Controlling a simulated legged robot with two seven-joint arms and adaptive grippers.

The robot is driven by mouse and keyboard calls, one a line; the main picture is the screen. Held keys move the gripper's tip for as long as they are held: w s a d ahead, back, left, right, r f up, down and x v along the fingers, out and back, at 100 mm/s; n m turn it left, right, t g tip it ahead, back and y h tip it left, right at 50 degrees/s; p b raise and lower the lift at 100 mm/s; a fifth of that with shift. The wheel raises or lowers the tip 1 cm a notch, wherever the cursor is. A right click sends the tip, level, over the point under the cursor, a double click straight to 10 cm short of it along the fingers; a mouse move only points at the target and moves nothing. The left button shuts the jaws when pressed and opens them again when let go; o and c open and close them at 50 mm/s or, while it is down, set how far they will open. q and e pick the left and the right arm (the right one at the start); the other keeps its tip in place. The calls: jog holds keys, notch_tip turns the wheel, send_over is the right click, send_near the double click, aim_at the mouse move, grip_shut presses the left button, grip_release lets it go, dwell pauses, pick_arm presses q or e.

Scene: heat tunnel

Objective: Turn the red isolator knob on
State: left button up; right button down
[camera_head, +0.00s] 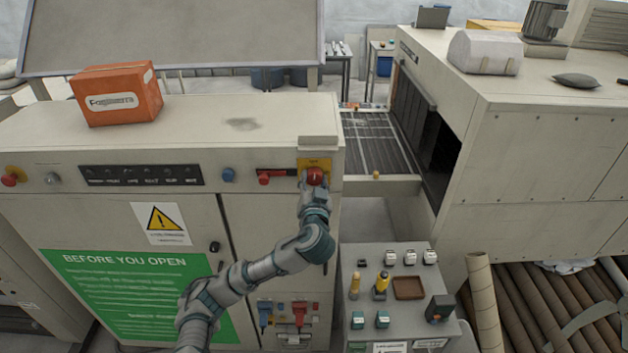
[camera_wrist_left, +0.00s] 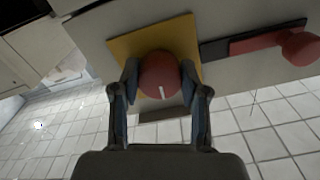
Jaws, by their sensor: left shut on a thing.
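The red isolator knob (camera_head: 315,176) sits on a yellow plate (camera_head: 313,162) at the upper right of the cabinet front. In the left wrist view the round red knob (camera_wrist_left: 161,74) shows a white mark on its face, and the yellow plate (camera_wrist_left: 122,46) is behind it. My left gripper (camera_head: 314,186) is at the knob, and in the left wrist view its two fingers (camera_wrist_left: 160,82) press on both sides of the knob. My right gripper does not show.
A red handle (camera_head: 265,178) and a blue button (camera_head: 228,174) are left of the knob on the cabinet (camera_head: 240,210). An orange box (camera_head: 116,95) stands on top. A small control console (camera_head: 400,310) is at the lower right. A conveyor (camera_head: 378,150) runs behind.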

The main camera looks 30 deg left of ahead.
pick_arm(q)
jog(key=m+p, duration=0.4)
jog(key=m, duration=0.2)
jog(key=shift+r+p, duration=0.15)
jog(key=shift+p, duration=0.15)
jog(key=m+p, duration=0.4)
jog(key=m, duration=0.1)
jog(key=shift+p, duration=0.35)
jog(key=m+p, duration=0.1)
jog(key=m, duration=0.2)
jog(key=shift+f+m, duration=0.15)
jog(key=shift+m, duration=0.6)
jog(key=shift+f+m, duration=0.15)
jog(key=shift+m, duration=0.6)
jog(key=shift+f, duration=0.1)
jog(key=o, duration=1)
jog(key=shift+o, duration=0.7)
jog(key=shift+r, duration=0.2)
